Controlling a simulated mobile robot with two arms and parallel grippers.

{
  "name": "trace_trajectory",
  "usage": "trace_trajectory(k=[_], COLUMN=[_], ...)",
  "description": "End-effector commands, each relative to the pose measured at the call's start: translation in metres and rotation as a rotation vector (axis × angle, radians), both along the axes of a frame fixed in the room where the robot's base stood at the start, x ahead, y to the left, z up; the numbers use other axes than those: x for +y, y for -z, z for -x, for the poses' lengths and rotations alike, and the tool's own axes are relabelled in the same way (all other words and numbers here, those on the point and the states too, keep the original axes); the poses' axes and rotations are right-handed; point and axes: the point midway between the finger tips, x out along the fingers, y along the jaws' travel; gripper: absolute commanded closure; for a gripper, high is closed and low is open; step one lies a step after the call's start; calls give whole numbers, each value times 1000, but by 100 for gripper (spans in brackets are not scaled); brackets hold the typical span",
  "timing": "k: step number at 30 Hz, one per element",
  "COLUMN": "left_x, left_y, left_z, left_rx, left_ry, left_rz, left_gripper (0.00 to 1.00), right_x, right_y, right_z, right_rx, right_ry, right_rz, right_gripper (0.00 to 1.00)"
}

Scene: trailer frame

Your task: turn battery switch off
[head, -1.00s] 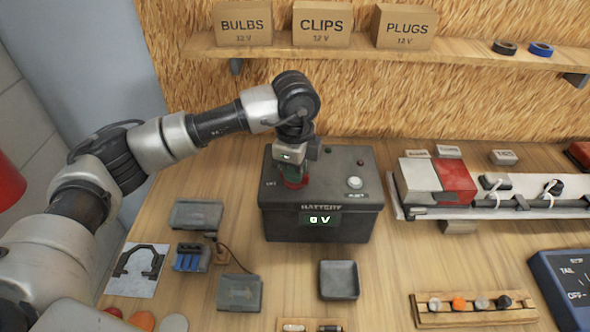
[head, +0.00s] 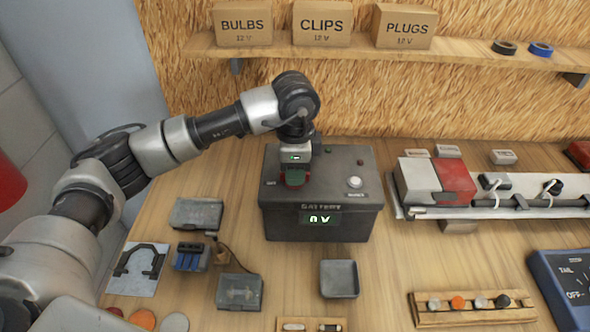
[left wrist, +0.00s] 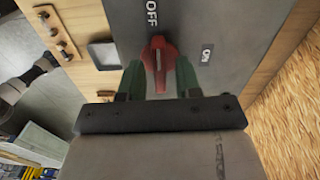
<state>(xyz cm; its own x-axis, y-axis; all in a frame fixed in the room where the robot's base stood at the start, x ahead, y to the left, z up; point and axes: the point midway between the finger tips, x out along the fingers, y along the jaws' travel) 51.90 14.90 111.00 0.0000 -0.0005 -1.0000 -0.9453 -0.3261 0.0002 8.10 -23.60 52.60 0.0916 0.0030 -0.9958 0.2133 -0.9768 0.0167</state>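The dark grey battery box (head: 330,225) stands on the bench, and its small green display looks like 0 V. Its red switch knob (left wrist: 159,62) shows in the left wrist view, with its pointed end towards the OFF label; the ON label is to the right. My left gripper (head: 296,178) is over the knob, pointing down. In the left wrist view its green fingers (left wrist: 160,68) stand on both sides of the knob, with a gap between them and its raised grip. Part of the knob is hidden by the gripper in the head view. My right gripper is not in view.
A round white button (head: 354,182) is on the battery's top, right of the gripper. A small empty tray (head: 339,293) lies in front. A shelf (head: 370,56) with boxes runs behind.

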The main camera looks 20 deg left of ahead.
Motion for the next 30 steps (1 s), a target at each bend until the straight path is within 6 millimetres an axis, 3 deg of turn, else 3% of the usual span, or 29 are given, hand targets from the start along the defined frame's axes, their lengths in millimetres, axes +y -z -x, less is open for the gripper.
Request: trace_trajectory(k=[2,13,30], left_x=[0,0,0], left_y=[0,-4,-50], left_z=[0,0,0], left_rx=[0,-1,-1], left_ry=[1,3,3], left_rz=[0,0,0], left_gripper=[55,55,55], right_x=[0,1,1], right_y=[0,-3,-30], right_z=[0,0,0], right_rx=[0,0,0], right_ry=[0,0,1], right_rz=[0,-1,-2], right_gripper=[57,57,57])
